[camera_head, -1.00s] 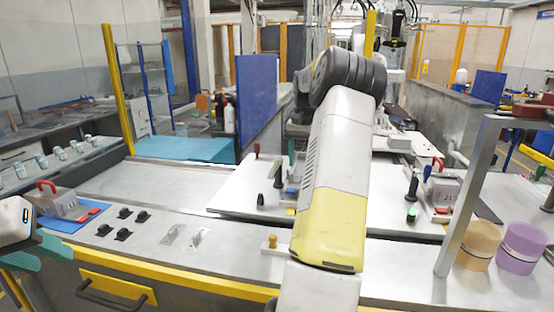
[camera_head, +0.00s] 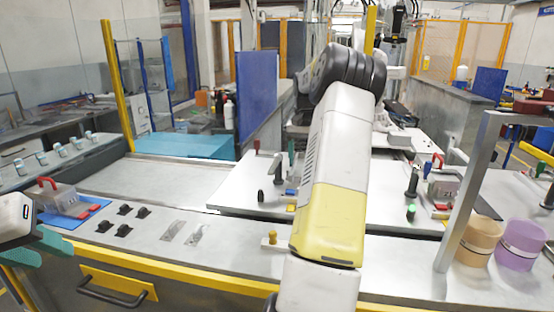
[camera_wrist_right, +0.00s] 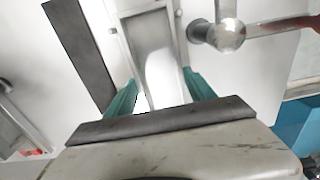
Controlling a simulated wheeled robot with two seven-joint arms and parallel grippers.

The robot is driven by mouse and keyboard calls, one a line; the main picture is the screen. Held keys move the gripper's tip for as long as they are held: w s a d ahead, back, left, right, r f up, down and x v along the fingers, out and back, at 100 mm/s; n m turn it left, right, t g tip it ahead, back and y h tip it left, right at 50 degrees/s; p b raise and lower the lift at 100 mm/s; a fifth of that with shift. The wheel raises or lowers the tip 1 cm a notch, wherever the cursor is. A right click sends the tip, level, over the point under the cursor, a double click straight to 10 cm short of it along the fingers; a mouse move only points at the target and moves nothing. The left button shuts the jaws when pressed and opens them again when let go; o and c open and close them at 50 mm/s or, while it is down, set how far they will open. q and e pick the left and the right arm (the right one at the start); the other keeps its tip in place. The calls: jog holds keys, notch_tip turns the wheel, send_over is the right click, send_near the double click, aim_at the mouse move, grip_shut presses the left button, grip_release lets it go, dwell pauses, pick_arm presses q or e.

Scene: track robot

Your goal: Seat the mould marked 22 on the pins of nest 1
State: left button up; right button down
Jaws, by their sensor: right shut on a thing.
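A grey mould with a red handle (camera_head: 58,195) sits on a blue mat at the left of the bench; I cannot read its number. Another grey mould with a red handle (camera_head: 441,184) stands on the right white plate. The left white plate (camera_head: 232,190) has an upright lever (camera_head: 277,166); my right arm hides part of this plate, and I cannot read any nest number. My left gripper (camera_head: 40,248) is at the left edge, its teal fingers apart, in front of the mat. My right gripper (camera_wrist_right: 160,97) shows in the right wrist view, shut on a pale metal channel piece (camera_wrist_right: 155,60).
Several small black clips (camera_head: 123,226) and two flat metal plates (camera_head: 183,232) lie on the front of the bench. A metal rod with a round joint (camera_wrist_right: 229,36) is close to my right gripper.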

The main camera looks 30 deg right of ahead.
jog(key=shift+r, duration=0.1)
jog(key=shift+c, duration=1.2)
grip_release()
notch_tip(320, 180, up, 8)
jog(key=s+a+r+n+t, duration=0.2)
jog(key=s+a+r, duration=0.2)
jog(key=a, duration=0.7)
jog(key=s+a+r+n+t, duration=0.1)
jog(key=s+a+r+n, duration=0.25)
jog(key=a, duration=0.65)
jog(key=s+a+f+n+t+y, duration=0.1)
jog(key=s+a+f, duration=0.2)
jog(key=s+a, duration=0.4)
jog(key=s+a+f+n+t+y, duration=0.1)
jog(key=s+a+f, duration=0.3)
jog(key=s, duration=0.6)
jog(key=a+n+t, duration=0.1)
jog(key=a, duration=0.1)
jog(key=shift+s+a+f, duration=0.15)
jog(key=shift+s+a, duration=0.2)
jog(key=shift+s, duration=0.05)
